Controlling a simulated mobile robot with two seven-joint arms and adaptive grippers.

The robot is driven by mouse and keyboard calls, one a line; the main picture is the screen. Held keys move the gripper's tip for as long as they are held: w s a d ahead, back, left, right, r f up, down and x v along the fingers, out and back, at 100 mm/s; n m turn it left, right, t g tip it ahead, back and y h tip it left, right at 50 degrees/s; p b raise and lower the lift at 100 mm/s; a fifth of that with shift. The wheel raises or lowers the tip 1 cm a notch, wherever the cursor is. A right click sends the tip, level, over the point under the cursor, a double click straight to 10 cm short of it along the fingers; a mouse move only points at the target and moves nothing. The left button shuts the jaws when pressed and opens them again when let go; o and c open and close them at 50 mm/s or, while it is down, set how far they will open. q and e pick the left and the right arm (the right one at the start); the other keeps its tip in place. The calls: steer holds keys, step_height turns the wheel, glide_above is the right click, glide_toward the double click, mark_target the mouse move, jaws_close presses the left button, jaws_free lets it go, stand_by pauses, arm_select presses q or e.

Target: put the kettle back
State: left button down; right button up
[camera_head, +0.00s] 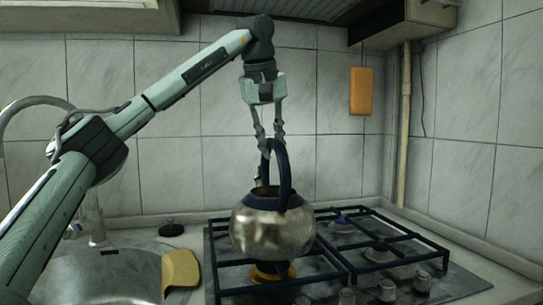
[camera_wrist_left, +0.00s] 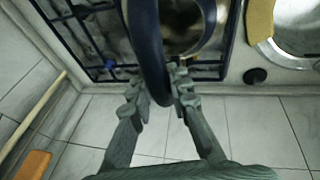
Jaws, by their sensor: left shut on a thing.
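The kettle (camera_head: 272,232) is a worn silver pot with a dark blue upright handle and a dark blue rim around its open top. It is upright over the left part of the gas stove (camera_head: 345,245), above a yellow-ringed burner (camera_head: 271,272). I cannot tell whether its base touches the grate. My left gripper (camera_head: 269,138) comes from above and is shut on the top of the handle. In the left wrist view the handle (camera_wrist_left: 150,60) passes between the two fingers (camera_wrist_left: 160,90). My right gripper is not in view.
A sink (camera_head: 100,283) with a tap (camera_head: 92,215) lies at the left, with a yellow sponge-like piece (camera_head: 180,272) on its edge. A black stopper (camera_head: 171,229) sits behind it. An orange block (camera_head: 361,91) hangs on the tiled wall. The stove's right side is clear of pots.

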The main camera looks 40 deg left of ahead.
arm_select(q)
steer(key=shift+f, duration=1.25)
steer(key=shift+f, duration=0.25)
steer(key=c, duration=1.4)
jaws_free()
steer(key=shift+c, duration=0.2)
steer(key=shift+r, duration=0.5)
steer(key=v, duration=1.1)
steer(key=shift+s+r, duration=0.25)
